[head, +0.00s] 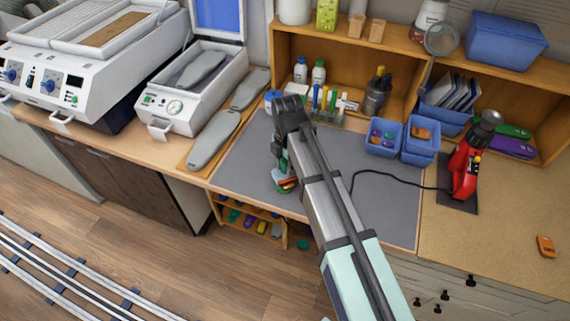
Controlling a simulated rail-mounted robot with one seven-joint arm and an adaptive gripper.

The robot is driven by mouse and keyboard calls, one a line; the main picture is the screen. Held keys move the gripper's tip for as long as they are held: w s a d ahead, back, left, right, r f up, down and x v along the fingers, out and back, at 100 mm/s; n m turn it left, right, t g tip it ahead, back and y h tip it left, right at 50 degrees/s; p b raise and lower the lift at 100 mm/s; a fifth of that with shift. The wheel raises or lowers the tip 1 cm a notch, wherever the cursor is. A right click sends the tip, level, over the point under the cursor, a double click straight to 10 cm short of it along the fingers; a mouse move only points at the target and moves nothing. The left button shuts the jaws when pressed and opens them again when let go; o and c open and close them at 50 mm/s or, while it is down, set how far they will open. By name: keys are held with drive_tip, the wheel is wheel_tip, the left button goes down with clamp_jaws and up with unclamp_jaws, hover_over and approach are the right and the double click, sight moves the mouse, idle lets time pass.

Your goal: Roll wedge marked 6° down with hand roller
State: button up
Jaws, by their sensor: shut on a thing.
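My gripper (281,158) is low over the grey mat (242,150), near its front edge, partly hidden by my own arm. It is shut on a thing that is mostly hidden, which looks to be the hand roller. A small green and orange-red item (287,184) shows just below the gripper at the mat. I cannot tell whether this is the wedge on an insole, and no 6° mark is readable. Whether the held thing touches it cannot be made out.
Two grey insoles lie on a board (193,158) at left, beside an open press (190,88). Blue bins (384,150) and a red corded tool (465,170) stand at right. Bottles and pens line the back. The mat's right part is clear except for a cable.

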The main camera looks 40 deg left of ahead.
drive_tip(key=shift+s+d, duration=0.25)
drive_tip(key=shift+d, duration=0.25)
drive_tip(key=shift+s+d, duration=0.1)
drive_tip(key=shift+d, duration=0.15)
drive_tip(key=shift+s+d+r+p, duration=0.1)
drive_tip(key=shift+s+d+p, duration=0.2)
drive_tip(key=shift+d, duration=0.2)
drive_tip(key=shift+r, duration=0.1)
idle(0.3)
drive_tip(key=shift+w+a+r+p, duration=0.1)
drive_tip(key=shift+r+p, duration=1.5)
drive_tip(key=shift+r, duration=1.85)
